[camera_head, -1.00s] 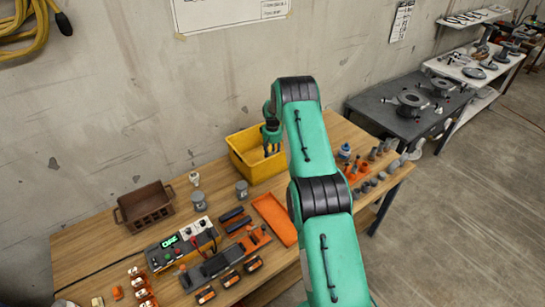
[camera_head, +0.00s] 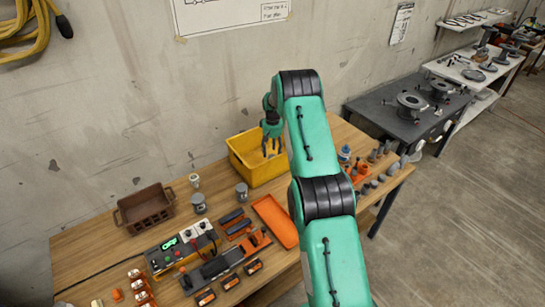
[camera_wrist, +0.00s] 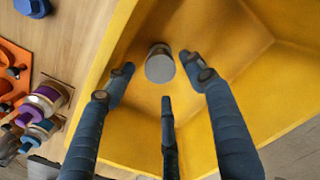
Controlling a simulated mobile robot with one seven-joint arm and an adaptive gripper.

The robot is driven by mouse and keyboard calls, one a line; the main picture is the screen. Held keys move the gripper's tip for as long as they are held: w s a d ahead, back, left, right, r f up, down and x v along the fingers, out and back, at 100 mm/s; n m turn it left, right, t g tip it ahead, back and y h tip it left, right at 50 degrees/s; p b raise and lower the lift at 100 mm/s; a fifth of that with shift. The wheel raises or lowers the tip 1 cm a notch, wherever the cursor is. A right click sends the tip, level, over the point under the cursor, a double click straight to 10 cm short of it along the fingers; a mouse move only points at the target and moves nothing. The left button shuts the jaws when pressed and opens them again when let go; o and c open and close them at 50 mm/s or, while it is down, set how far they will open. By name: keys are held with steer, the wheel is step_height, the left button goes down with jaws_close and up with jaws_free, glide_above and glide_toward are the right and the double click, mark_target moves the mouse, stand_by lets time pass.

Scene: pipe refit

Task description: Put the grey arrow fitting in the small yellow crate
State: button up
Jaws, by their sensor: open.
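The yellow crate (camera_head: 243,165) stands at the back of the wooden table against the wall, and its inside fills most of the wrist view (camera_wrist: 290,85). A grey fitting (camera_wrist: 160,67) is inside the crate, seen end-on as a round face, so its arrow shape cannot be made out. My gripper (camera_head: 273,153) is over the crate with its fingers pointing down into it. In the wrist view its dark fingers (camera_wrist: 160,80) are spread around the grey fitting, with visible gaps between them and it.
An orange tray (camera_head: 275,221) lies in front of the crate. Grey fittings (camera_head: 242,192) and a brown crate (camera_head: 146,207) stand to the left. An orange holder (camera_head: 360,173) and several small fittings are to the right. A control box (camera_head: 180,250) is at the front left.

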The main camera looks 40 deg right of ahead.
step_height(320, 180, up, 7)
steer(key=shift+r, duration=0.15)
stand_by(0.8)
